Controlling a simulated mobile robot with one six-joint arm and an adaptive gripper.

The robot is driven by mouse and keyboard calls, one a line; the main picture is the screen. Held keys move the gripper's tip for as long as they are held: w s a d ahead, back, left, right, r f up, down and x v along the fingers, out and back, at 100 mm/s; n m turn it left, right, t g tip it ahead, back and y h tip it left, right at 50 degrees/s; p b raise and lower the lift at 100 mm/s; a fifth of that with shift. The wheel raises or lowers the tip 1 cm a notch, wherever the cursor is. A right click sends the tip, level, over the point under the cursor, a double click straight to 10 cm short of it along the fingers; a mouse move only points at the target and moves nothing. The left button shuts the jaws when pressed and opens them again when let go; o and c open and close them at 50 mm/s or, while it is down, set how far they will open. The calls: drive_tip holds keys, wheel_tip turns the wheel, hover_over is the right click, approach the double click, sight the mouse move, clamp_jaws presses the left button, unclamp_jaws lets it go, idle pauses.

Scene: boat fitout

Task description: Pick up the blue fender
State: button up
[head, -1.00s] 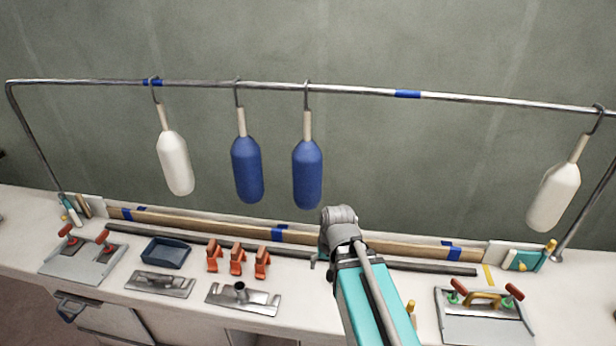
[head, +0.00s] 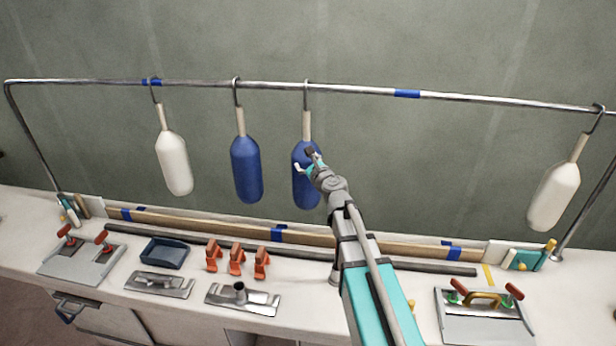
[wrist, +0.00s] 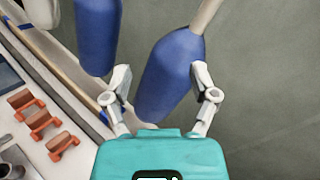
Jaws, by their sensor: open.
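Two blue fenders hang by hooks from a metal rail. The left blue fender (head: 246,170) hangs free, and it also shows in the wrist view (wrist: 97,35). The right blue fender (head: 304,190) hangs behind my gripper (head: 309,160), which covers part of it in the head view. In the wrist view my gripper (wrist: 160,90) is open, with the right blue fender (wrist: 168,75) lying between the lines of its two fingers. The fender looks tilted there. I cannot tell whether either finger touches it.
White fenders hang at the left (head: 174,163) and far right (head: 553,197) of the rail (head: 350,89). The counter below holds orange clamps (head: 237,259), a dark blue tray (head: 165,252), metal plates and wooden battens. The rail between the right blue and right white fenders is clear.

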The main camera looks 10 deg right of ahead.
sight(307, 135)
drive_tip(key=d+m+h, duration=0.1)
drive_tip(key=m, duration=0.1)
drive_tip(key=w+d+m+t+h, duration=0.1)
drive_tip(key=m, duration=0.1)
drive_tip(key=w+d+r+m+h, duration=0.1)
drive_tip(key=d+m, duration=0.1)
drive_tip(key=shift+w+m, duration=0.15)
drive_tip(key=shift+m, duration=0.25)
drive_tip(key=shift+w, duration=0.1)
drive_tip(key=w, duration=0.5)
drive_tip(key=w+a, duration=0.1)
drive_tip(key=w, duration=0.2)
drive_tip(key=shift+w+r, duration=0.1)
drive_tip(key=shift+w, duration=0.1)
drive_tip(key=shift+w+a+r, duration=0.1)
drive_tip(key=shift+w+a, duration=0.05)
drive_tip(key=shift+w, duration=1.15)
drive_tip(key=shift+w+a+r, duration=0.1)
drive_tip(key=shift+w, duration=1.2)
